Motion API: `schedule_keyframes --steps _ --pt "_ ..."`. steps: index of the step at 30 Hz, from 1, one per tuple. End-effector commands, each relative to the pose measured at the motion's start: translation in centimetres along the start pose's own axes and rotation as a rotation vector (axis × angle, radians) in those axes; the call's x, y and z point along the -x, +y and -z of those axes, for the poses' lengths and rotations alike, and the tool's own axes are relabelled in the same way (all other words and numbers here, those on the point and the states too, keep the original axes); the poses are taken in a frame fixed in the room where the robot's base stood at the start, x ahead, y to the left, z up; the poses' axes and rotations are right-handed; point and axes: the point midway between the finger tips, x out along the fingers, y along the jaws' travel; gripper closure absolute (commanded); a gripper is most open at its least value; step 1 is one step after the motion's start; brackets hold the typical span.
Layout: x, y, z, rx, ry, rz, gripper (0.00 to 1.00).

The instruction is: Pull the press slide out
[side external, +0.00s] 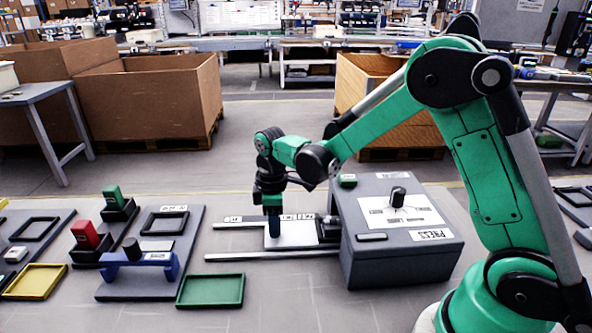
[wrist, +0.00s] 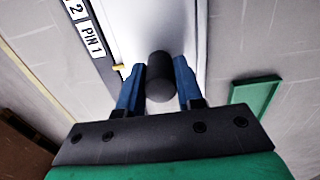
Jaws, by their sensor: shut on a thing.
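The press (side external: 365,262) is a grey box marked PRESS. Its slide (side external: 298,240) is a pale plate lying between two light rails, left of the press and next to its opening. My gripper (side external: 273,232) points down at the slide's left part, with its blue fingers low over the plate. In the wrist view, the fingers (wrist: 160,70) stand on both sides of a dark round knob (wrist: 159,84) and are shut on it. The slide's pale surface (wrist: 195,18) shows behind the knob. In the side view the fingers hide the knob.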

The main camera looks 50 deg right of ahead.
Motion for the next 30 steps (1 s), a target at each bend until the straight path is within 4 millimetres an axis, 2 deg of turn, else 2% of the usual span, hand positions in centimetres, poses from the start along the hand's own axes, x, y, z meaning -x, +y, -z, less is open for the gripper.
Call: schedule_keyframes --steps 30 --pt "0.0 0.1 6.8 -0.001 0.001 -0.004 1.00"
